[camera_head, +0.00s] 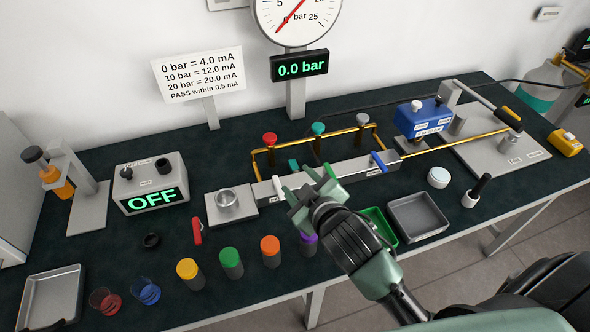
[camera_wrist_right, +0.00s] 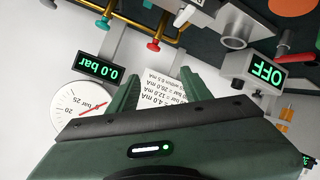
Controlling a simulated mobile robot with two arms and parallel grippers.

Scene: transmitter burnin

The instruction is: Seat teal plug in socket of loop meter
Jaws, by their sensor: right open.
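The loop meter (camera_head: 151,182) is a grey box with a green OFF display at the left of the bench. Two dark round fittings show on its top; I cannot tell which is the socket. It also shows in the right wrist view (camera_wrist_right: 257,73). My right gripper (camera_head: 308,187) is open above the valve manifold, to the right of the meter and apart from it. Nothing shows between its fingers in the right wrist view (camera_wrist_right: 165,90). A small teal piece (camera_head: 293,165) shows behind the gripper; I cannot tell if it is the teal plug. My left gripper is not in view.
A metal cup fixture (camera_head: 228,200) stands between meter and manifold. Several coloured-cap containers (camera_head: 231,262) line the front edge. A red piece (camera_head: 197,231) and black ring (camera_head: 150,240) lie before the meter.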

